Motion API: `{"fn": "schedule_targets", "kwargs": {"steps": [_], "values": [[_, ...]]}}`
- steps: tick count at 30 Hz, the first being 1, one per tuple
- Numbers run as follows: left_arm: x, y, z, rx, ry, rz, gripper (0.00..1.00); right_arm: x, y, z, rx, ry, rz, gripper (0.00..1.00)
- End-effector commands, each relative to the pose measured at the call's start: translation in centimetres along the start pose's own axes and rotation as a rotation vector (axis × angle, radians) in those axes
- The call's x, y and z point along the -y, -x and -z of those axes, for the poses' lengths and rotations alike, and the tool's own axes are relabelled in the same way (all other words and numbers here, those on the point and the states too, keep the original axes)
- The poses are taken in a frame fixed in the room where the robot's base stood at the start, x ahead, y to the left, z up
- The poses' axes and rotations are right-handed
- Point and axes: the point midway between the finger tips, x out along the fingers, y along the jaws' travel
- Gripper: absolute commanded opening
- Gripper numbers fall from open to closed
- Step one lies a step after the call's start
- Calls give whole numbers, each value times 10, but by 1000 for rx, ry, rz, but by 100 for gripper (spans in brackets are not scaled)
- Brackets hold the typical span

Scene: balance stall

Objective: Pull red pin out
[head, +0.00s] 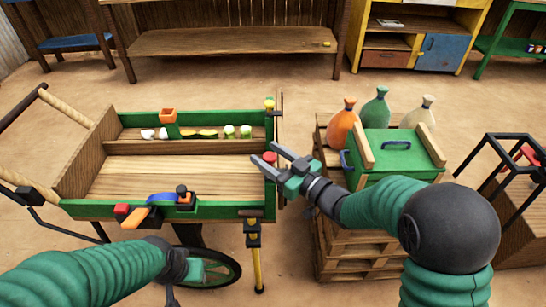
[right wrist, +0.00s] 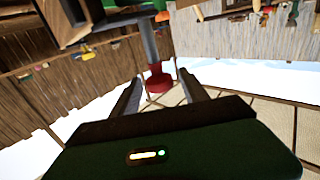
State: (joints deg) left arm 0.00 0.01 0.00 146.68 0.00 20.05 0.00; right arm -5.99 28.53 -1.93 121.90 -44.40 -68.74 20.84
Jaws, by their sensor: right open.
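The red pin (head: 270,158) shows as a red knob at the right end of the green-edged cart (head: 240,206). In the right wrist view its red head (right wrist: 158,82) sits on a grey shaft, just beyond and between the finger tips. My right gripper (head: 265,154) is open, with its two fingers pointing left at the knob. The fingers also show in the right wrist view (right wrist: 158,84), with nothing clamped between them. My left arm ends low at the left, near the cart's wheel; its gripper (head: 180,277) is small and unclear.
A pallet stack (head: 345,245) right of the cart bears a green box (head: 390,150) and orange, green and cream sacks. A black-framed crate (head: 510,190) stands at the far right. A yellow-black post (head: 256,260) stands at the cart's front corner.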

Motion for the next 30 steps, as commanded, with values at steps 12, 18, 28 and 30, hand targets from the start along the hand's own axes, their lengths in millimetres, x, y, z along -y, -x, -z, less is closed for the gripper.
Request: {"fn": "schedule_targets", "kwargs": {"steps": [12, 18, 28, 30], "values": [[0, 19, 4, 0, 0, 0, 36, -2, 89, 2, 3, -3, -7, 52], [0, 26, 6, 0, 0, 0, 36, -2, 141, 1, 1, -3, -5, 52], [0, 27, 6, 0, 0, 0, 36, -1, 168, -1, 0, -1, 0, 52], [0, 27, 6, 0, 0, 0, 36, -1, 168, -1, 0, -1, 0, 52]]}}
